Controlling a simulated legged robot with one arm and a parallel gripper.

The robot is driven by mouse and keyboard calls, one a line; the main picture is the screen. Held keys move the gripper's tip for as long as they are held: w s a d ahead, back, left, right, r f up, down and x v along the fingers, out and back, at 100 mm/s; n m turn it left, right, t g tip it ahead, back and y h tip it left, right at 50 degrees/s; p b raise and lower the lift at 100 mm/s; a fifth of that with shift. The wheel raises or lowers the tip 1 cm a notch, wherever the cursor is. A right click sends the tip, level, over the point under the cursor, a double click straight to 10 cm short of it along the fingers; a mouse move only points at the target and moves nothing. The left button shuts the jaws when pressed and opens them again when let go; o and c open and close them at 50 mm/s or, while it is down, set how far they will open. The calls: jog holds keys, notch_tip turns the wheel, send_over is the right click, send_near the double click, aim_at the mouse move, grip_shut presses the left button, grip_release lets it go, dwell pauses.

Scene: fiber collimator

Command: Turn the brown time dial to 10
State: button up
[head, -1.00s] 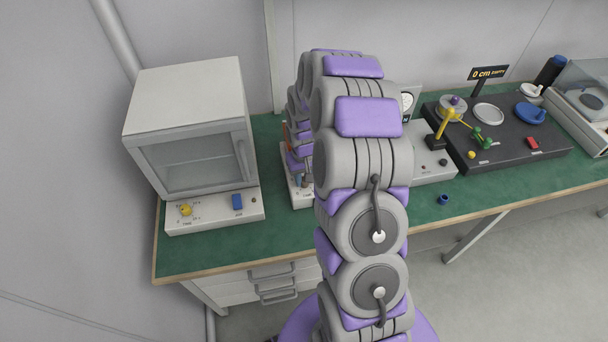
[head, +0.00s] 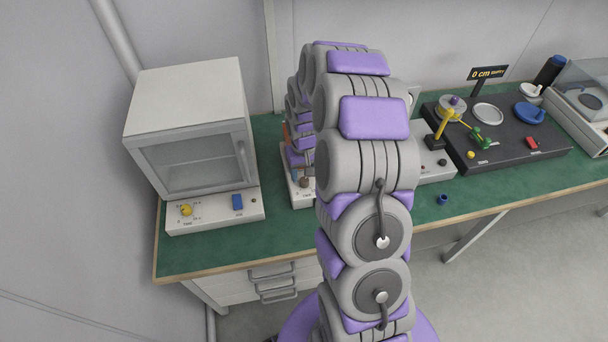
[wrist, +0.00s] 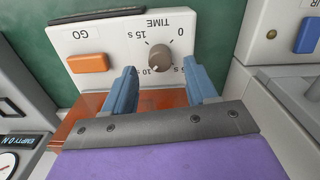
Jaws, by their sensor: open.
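The brown time dial (wrist: 160,57) sits on a white panel (wrist: 110,40) in the wrist view, with its TIME label and numbers upside down. Its pointer is too small to read surely, though a light mark shows on its upper right, toward the 0. My gripper (wrist: 160,68) is open, with its two blue fingers apart on the near side of the dial, one to each side. I cannot tell whether they touch it. In the head view the dial (head: 304,183) is small, at the left edge of my arm, which hides most of its panel.
An orange GO button (wrist: 87,63) is left of the dial. The oven-like box (head: 190,125) stands on the left with a yellow knob (head: 186,210) and a blue switch (head: 237,202). A black board (head: 500,140) with several parts is at right. Green bench top (head: 210,258) is clear in front.

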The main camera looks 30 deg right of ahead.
aim_at(304, 179)
notch_tip(304, 179, up, 14)
jog(key=p, duration=0.2)
jog(key=shift+r+p, duration=0.2)
jog(key=shift+p, duration=0.1)
jog(key=shift+w, duration=0.1)
